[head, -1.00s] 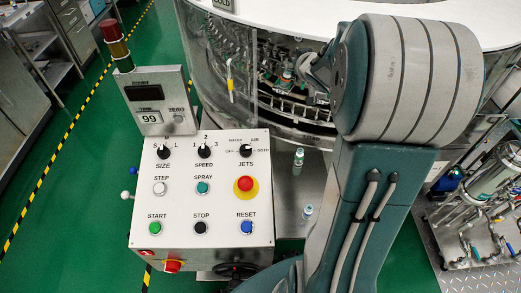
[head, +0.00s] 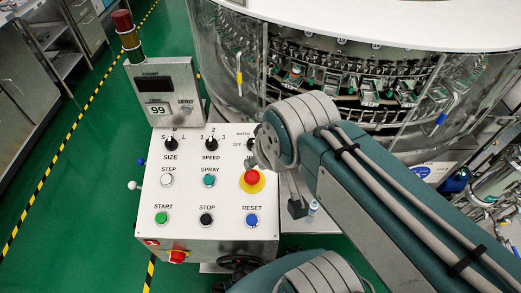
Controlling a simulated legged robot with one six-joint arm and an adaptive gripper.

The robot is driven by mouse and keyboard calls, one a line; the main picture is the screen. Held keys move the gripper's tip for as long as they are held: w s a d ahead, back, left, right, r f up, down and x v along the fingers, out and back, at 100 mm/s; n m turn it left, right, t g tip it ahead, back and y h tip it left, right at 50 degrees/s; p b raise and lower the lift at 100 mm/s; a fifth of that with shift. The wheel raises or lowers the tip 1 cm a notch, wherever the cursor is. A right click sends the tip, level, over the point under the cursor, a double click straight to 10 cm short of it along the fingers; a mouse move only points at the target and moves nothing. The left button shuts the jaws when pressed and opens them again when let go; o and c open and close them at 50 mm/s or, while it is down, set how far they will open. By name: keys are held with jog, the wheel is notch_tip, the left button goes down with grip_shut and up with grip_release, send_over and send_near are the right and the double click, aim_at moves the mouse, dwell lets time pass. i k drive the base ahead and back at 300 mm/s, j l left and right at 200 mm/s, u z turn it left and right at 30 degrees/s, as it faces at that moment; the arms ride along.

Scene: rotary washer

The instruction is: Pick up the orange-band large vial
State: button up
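A small clear vial with a bluish-green band (head: 313,207) stands on the metal shelf beside my arm. No orange band shows on it. In the washer's ring of holders, a small item with a hint of orange (head: 296,72) sits near the left. It is too small to tell whether it is a large vial. My gripper (head: 258,154) appears small and partly covered by my wrist, above the right side of the control panel. I cannot tell whether its fingers are open or hold anything.
The white control panel (head: 185,190), with buttons and a red emergency stop (head: 251,177), lies under and left of my wrist. The washer's clear wall (head: 222,75) and white top (head: 400,22) stand behind. Green floor (head: 90,180) is clear at left.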

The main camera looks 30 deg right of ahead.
aim_at(295, 73)
jog(key=k, duration=0.45)
jog(key=u, duration=0.35)
jog(key=k+u, duration=0.15)
jog(key=u, duration=0.55)
jog(key=l+u, duration=0.1)
jog(key=l, duration=0.5)
jog(key=k+l, duration=0.1)
jog(key=l, duration=0.45)
jog(key=k+l+u, duration=0.15)
jog(key=l, duration=0.4)
jog(key=l+u, duration=0.1)
jog(key=l, duration=0.5)
